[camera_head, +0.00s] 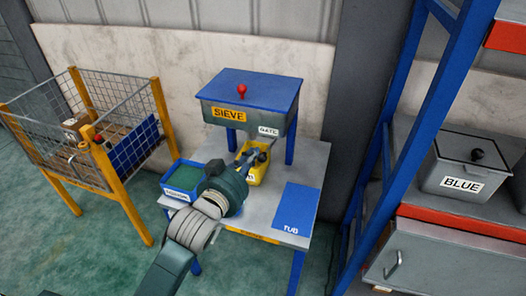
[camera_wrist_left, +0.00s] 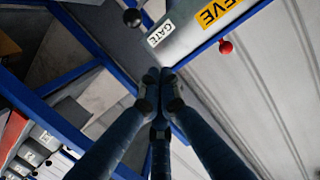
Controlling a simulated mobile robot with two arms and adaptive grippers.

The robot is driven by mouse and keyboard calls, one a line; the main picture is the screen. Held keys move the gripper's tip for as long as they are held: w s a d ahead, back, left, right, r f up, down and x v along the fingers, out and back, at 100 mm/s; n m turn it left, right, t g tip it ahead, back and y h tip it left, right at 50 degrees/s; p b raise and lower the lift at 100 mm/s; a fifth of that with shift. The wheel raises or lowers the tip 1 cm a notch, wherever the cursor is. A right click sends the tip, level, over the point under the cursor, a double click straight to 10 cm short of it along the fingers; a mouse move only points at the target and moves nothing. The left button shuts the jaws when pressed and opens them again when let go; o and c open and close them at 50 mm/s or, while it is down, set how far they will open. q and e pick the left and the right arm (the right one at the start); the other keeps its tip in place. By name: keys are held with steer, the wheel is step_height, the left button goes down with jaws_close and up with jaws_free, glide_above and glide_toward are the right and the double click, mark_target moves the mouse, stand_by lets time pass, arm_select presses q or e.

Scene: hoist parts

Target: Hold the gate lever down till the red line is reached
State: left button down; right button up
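The grey sieve box (camera_head: 250,120) with a blue top stands on blue legs on the table and carries a GATE label (camera_head: 268,131). A red ball knob (camera_head: 241,91) shows at it, also in the left wrist view (camera_wrist_left: 225,47). A black ball knob (camera_wrist_left: 132,17) shows near the GATE label there; I cannot tell which knob belongs to the gate lever. My left gripper (camera_head: 254,157) reaches in below the gate, over the yellow tub (camera_head: 259,174). Its fingers (camera_wrist_left: 155,76) are together, with nothing visible between them. I cannot make out a red line. My right gripper is not in view.
A blue-rimmed green tray (camera_head: 185,178) is left of my gripper. A blue mat marked TUB (camera_head: 297,208) lies bare at the table's right. A wire cage (camera_head: 80,135) stands left; a blue-framed shelf with a BLUE bin (camera_head: 465,170) stands right.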

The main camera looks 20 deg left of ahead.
arm_select(q)
steer(key=shift+w, duration=0.15)
steer(key=p, duration=0.2)
glide_above(261, 157)
steer(key=w, duration=0.2)
steer(key=shift+d+f, duration=0.45)
steer(key=shift+f, duration=0.2)
steer(key=f, duration=0.1)
steer(key=s, duration=0.1)
steer(key=f+p, duration=0.1)
steer(key=shift+s+a+f, duration=0.15)
steer(key=shift+a+f, duration=0.15)
steer(key=shift+f, duration=0.05)
steer(key=shift+s+a+f, duration=0.15)
steer(key=shift+s+f, duration=0.25)
steer(key=shift+f, duration=0.15)
steer(key=shift+w, duration=0.1)
